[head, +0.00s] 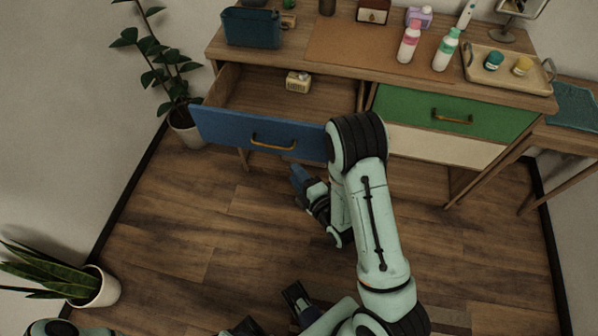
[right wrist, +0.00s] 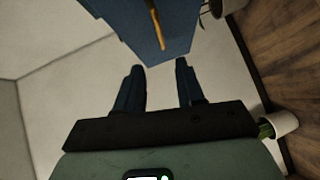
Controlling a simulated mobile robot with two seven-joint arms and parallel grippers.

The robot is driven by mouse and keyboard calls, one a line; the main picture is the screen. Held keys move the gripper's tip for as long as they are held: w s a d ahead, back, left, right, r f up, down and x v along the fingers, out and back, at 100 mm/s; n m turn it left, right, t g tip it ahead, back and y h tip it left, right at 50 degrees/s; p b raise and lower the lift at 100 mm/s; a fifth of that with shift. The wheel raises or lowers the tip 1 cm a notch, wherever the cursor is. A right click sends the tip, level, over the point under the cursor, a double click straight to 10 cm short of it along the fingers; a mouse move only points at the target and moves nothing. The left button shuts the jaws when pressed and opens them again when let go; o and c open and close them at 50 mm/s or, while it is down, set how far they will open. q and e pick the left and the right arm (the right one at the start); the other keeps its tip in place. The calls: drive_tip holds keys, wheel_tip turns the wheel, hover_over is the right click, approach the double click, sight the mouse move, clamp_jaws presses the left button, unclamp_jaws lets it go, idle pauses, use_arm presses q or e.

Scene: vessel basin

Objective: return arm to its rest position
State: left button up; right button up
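My right arm spans the middle of the head view, its elbow in front of the desk. My right gripper (head: 301,180) hangs just in front of and below the blue drawer (head: 225,130), apart from it. In the right wrist view its two dark fingers (right wrist: 159,80) are apart with nothing between them, and the blue drawer front (right wrist: 172,40) with its brass handle is beyond them. My left gripper (head: 294,297) shows only in part at the bottom edge of the head view, low over the floor; its finger gap is unclear.
The blue drawer is pulled out, with a small yellowish box (head: 298,82) inside. The green drawer (head: 480,118) is closed. On the desk stand a blue bin (head: 250,28), two bottles and a tray (head: 515,80). Potted plants stand at left (head: 100,288) and beside the desk (head: 187,128).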

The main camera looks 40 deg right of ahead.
idle(0.6)
drive_tip(key=s+a+f+m+g+y+p, duration=0.1)
drive_tip(key=s+a+f+m+g+p, duration=0.1)
drive_tip(key=s+f+m+g, duration=0.25)
drive_tip(key=s+a+f+m+g+p, duration=0.25)
drive_tip(key=f+m+g, duration=0.2)
drive_tip(key=f, duration=0.35)
use_arm(q)
wheel_tip(320, 180, up, 8)
drive_tip(key=w+p, duration=0.2)
drive_tip(key=p, duration=0.1)
drive_tip(key=shift+r+p, duration=0.2)
drive_tip(key=shift+p, duration=0.1)
use_arm(e)
drive_tip(key=s+a+f+m+g+y, duration=0.2)
drive_tip(key=s+a+m+g, duration=0.6)
drive_tip(key=s, duration=0.6)
drive_tip(key=a+m+y, duration=0.1)
drive_tip(key=a+m, duration=0.1)
drive_tip(key=shift+s+a+f+m+y, duration=0.25)
drive_tip(key=shift+a+f+m+y, duration=0.05)
drive_tip(key=shift+a+f+y, duration=0.1)
use_arm(q)
drive_tip(key=shift+w, duration=0.1)
